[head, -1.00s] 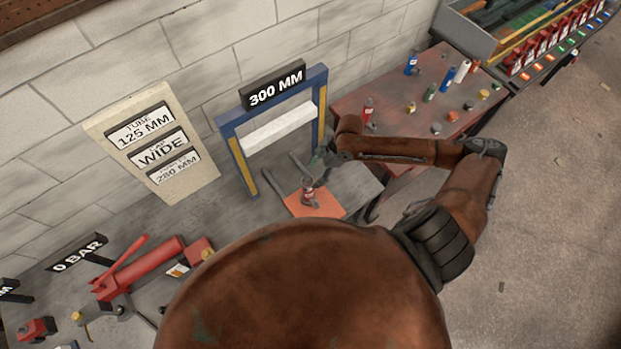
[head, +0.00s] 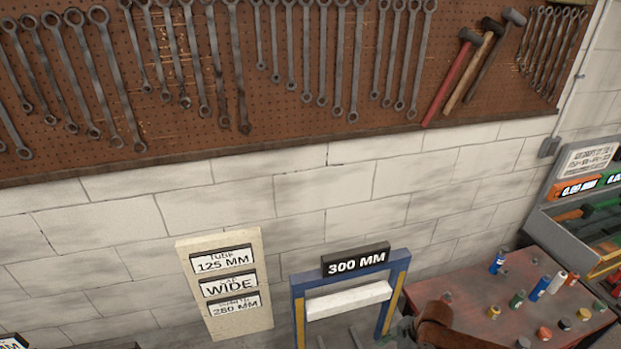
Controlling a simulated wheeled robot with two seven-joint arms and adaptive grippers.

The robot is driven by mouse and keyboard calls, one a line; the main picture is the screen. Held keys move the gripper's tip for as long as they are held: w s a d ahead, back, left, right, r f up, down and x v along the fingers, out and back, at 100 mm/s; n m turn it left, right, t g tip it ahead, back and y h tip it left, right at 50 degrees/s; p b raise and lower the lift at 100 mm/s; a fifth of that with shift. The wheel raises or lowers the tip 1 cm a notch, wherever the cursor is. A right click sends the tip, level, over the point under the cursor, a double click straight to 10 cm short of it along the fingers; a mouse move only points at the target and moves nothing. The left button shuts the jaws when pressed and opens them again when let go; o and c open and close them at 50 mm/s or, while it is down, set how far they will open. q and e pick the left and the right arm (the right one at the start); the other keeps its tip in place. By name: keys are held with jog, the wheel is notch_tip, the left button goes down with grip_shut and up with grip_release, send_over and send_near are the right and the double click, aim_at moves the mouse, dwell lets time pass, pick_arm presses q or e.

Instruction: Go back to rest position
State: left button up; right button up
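My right arm shows only as a brown wrist link at the bottom edge of the head view. A dark part of my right gripper (head: 399,333) shows beside it, just at the right post of the blue frame (head: 398,285). Its fingers are cut off or hidden, so I cannot tell whether it is open or shut. My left arm and gripper are out of view. The blue frame has a white crossbar and a black "300 MM" sign (head: 356,259) on top.
A cream board (head: 225,322) with "125 MM", "WIDE" and "280 MM" labels stands left of the frame. A red table (head: 470,295) with several small bottles and caps is at the right. Wrenches and hammers hang on a brown pegboard (head: 250,140) above the block wall.

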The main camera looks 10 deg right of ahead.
jog(key=s+a+f+m+t, duration=0.2)
jog(key=s+a+f+m, duration=0.15)
jog(key=a, duration=0.55)
jog(key=s+d+m+h, duration=0.5)
jog(key=s+d+m, duration=0.5)
jog(key=s+d, duration=0.3)
jog(key=s+a+f+g+b, duration=0.2)
jog(key=f+b, duration=0.8)
jog(key=f, duration=3)
jog(key=s+f+b, duration=0.3)
jog(key=s+f, duration=0.7)
jog(key=f, duration=0.2)
jog(key=s+f+n+b, duration=0.1)
jog(key=s+f+b, duration=0.3)
jog(key=s+f, duration=0.6)
notch_tip(320, 180, down, 4)
jog(key=shift+s+r+g+y+b, duration=0.2)
jog(key=shift+s+g+y+b, duration=0.1)
jog(key=shift+s+g, duration=0.1)
